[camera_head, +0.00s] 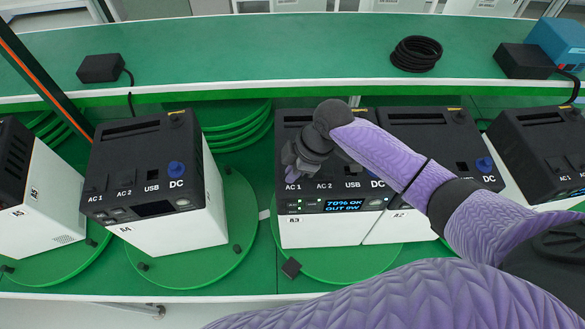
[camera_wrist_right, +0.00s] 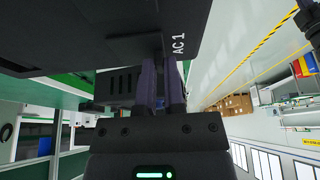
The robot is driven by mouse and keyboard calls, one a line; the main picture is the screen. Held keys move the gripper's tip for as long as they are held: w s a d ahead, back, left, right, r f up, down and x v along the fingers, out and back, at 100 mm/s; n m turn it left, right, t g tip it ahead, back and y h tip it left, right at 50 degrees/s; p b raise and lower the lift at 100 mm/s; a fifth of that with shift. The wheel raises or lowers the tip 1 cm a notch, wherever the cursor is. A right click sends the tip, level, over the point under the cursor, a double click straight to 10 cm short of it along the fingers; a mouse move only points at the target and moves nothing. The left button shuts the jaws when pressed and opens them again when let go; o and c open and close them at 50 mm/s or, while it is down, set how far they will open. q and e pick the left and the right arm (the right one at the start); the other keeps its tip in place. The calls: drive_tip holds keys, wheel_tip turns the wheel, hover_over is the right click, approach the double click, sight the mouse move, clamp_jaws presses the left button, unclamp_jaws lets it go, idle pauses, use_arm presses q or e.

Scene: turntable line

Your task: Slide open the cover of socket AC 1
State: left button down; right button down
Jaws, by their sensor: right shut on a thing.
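The power station A3 (camera_head: 312,236), black on top and white below, stands on a green turntable disc, its display lit with "70% OK". Its panel carries the AC 1 label (camera_head: 293,187), AC 2, USB and DC. My right gripper (camera_head: 291,170) reaches down to the panel just above the AC 1 label. In the right wrist view its fingers (camera_wrist_right: 161,65) are close together against the dark panel beside the AC 1 label (camera_wrist_right: 179,44), shut on the AC 1 socket cover. The fingers hide the cover itself. My left gripper is not in view.
Unit A2 (camera_head: 395,230) stands tight against A3 on the right, partly behind my right arm. Unit A4 (camera_head: 160,234) stands to the left on another disc (camera_head: 240,215). A green shelf (camera_head: 300,55) behind holds a coiled black cable (camera_head: 416,53) and black adapters (camera_head: 101,68).

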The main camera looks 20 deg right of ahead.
drive_tip(key=w+b, duration=0.1)
drive_tip(key=w+d+b, duration=0.1)
drive_tip(key=w, duration=0.1)
drive_tip(key=w+b, duration=0.2)
drive_tip(key=shift+d+f, duration=0.15)
drive_tip(key=shift+f, duration=0.15)
drive_tip(key=shift+w+d+r+b, duration=0.1)
drive_tip(key=shift+w+r+b, duration=0.1)
drive_tip(key=shift+b, duration=0.1)
drive_tip(key=shift+r, duration=0.2)
drive_tip(key=c, duration=0.7)
unclamp_jaws()
drive_tip(key=shift+w+f, duration=0.1)
drive_tip(key=shift+w, duration=0.05)
drive_tip(key=v, duration=1)
